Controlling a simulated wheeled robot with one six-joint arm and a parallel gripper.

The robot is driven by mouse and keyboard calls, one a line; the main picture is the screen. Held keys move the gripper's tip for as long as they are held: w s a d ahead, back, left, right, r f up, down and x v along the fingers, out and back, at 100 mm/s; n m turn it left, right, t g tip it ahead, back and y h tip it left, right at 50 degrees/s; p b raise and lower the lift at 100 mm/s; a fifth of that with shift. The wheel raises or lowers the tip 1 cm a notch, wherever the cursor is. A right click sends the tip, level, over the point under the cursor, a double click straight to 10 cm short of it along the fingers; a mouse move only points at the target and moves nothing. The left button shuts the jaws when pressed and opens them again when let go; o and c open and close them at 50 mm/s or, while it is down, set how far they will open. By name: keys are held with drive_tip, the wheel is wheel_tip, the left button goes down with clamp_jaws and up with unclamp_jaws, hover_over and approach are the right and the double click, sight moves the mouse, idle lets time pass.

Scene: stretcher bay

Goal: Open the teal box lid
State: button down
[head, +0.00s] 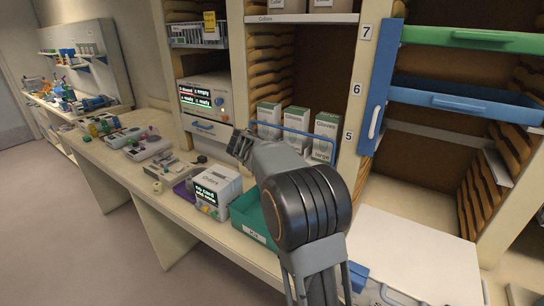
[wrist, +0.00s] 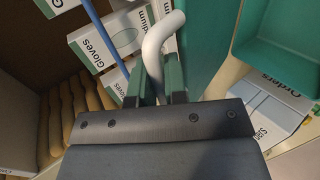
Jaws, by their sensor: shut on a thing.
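The teal box (head: 250,213) stands on the bench in the head view, partly behind my arm, with a label on its front. In the wrist view a white curved handle (wrist: 154,45) rises between the two fingers of my gripper (wrist: 158,88), which is shut on it. A teal panel (wrist: 205,42), seemingly the lid, stands steeply beside the handle.
Gloves boxes (head: 326,126) stand behind a blue rail (head: 305,134) close to my gripper. A small white device (head: 215,190) with a display sits left of the teal box. Shelves with a blue drawer (head: 465,98) stand to the right. The floor at left is clear.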

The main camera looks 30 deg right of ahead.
drive_tip(key=c, duration=1.2)
unclamp_jaws()
drive_tip(key=shift+s+a+r, duration=0.1)
drive_tip(key=shift+a+r, duration=0.1)
drive_tip(key=shift+a, duration=0.1)
drive_tip(key=b+v, duration=0.3)
drive_tip(key=v, duration=1)
drive_tip(key=shift+s+r, duration=0.1)
drive_tip(key=shift+r, duration=0.05)
drive_tip(key=shift+o, duration=0.2)
